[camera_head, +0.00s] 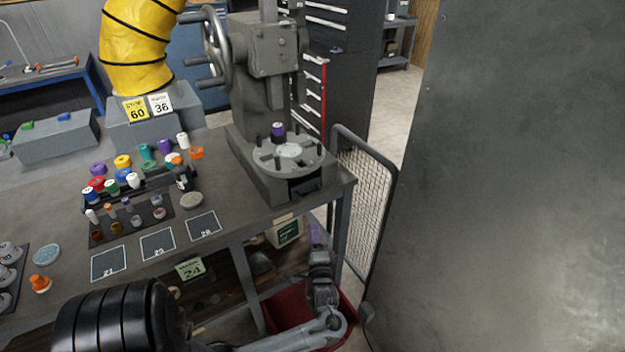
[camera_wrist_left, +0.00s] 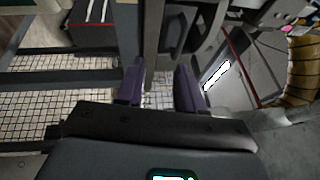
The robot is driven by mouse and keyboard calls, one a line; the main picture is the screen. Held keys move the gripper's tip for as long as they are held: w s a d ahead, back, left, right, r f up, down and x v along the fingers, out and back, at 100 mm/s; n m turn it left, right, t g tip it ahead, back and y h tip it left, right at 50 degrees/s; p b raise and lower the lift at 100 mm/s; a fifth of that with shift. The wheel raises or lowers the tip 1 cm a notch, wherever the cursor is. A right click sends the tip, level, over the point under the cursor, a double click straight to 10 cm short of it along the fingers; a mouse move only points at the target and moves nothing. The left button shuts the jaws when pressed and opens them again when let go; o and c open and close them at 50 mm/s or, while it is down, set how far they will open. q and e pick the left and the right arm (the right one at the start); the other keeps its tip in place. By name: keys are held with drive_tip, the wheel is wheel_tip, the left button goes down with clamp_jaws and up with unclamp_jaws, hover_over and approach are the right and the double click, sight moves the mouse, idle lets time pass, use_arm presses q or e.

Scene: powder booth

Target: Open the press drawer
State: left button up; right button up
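The grey press (camera_head: 265,65) stands on the right end of the workbench, with a handwheel and a round indexing plate. A dark recess, which looks like the press drawer (camera_head: 305,187), is low in the front of its base; I cannot tell its exact state. My left gripper (camera_head: 315,232) points up just in front of and below the bench's right corner, apart from the drawer. In the left wrist view its two purple fingers (camera_wrist_left: 160,88) are spread with nothing between them. My right gripper is in neither view.
The workbench (camera_head: 225,185) holds a dark rack of colored caps and several marked squares. A mesh guard (camera_head: 365,195) stands close to the right of my left gripper. A red bin (camera_head: 285,310) is below my arm. A large grey panel (camera_head: 520,180) fills the right.

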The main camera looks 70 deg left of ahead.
use_arm(q)
drive_tip(key=w+a+r, duration=0.1)
drive_tip(key=a, duration=0.2)
drive_tip(key=w+a+r, duration=0.1)
drive_tip(key=a+r, duration=0.1)
drive_tip(key=a, duration=0.2)
drive_tip(key=w+a+r, duration=0.1)
drive_tip(key=a+r, duration=0.1)
drive_tip(key=a, duration=0.1)
drive_tip(key=shift+w+a+r, duration=0.2)
drive_tip(key=shift+w, duration=0.1)
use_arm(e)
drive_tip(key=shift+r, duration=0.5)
use_arm(q)
clamp_jaws()
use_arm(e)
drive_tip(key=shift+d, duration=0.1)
